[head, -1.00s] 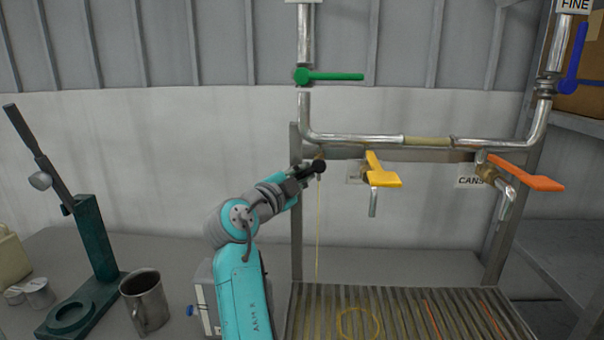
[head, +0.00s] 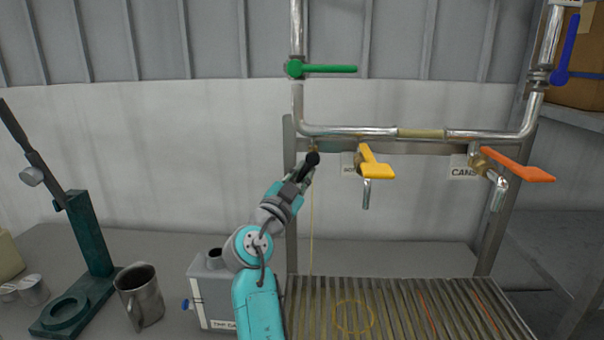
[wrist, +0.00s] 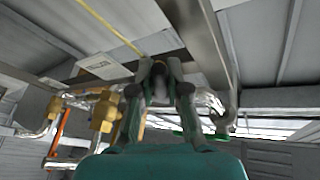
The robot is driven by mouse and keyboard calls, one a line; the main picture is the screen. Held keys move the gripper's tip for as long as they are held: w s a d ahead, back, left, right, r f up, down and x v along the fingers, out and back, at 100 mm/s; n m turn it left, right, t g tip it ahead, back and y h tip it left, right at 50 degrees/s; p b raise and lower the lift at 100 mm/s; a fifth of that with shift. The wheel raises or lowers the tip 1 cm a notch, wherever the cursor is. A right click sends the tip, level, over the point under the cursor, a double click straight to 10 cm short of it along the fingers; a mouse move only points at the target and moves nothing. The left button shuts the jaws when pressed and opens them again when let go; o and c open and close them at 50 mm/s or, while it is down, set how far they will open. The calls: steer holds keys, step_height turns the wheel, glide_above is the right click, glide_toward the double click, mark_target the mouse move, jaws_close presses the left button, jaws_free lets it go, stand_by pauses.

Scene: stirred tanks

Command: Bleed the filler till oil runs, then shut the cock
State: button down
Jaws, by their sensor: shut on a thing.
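My gripper (head: 308,168) is at the bleed cock on the lower left of the filler pipework. It is shut on a black knob or handle (head: 313,158), which also shows between my fingers in the wrist view (wrist: 159,75). My fingers hide much of the cock, so its exact angle is unclear. A thin yellow stream of oil (head: 312,230) falls straight down below it. The stream (wrist: 110,28) also crosses the upper left of the wrist view. The slatted drip grating (head: 390,305) lies below.
Yellow (head: 375,165) and orange (head: 515,172) tap levers are to the right. A green lever (head: 328,69) is above, and a blue one (head: 569,45) at upper right. A metal mug (head: 140,300), green stand (head: 88,235) and grey can (head: 210,290) stand at left.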

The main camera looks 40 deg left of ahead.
steer(key=c, duration=1.1)
jaws_free()
steer(key=shift+c, duration=0.2)
steer(key=shift+s, duration=0.1)
steer(key=v, duration=1.1)
steer(key=shift+s+f, duration=0.2)
steer(key=shift+s, duration=0.15)
steer(key=shift+d, duration=0.1)
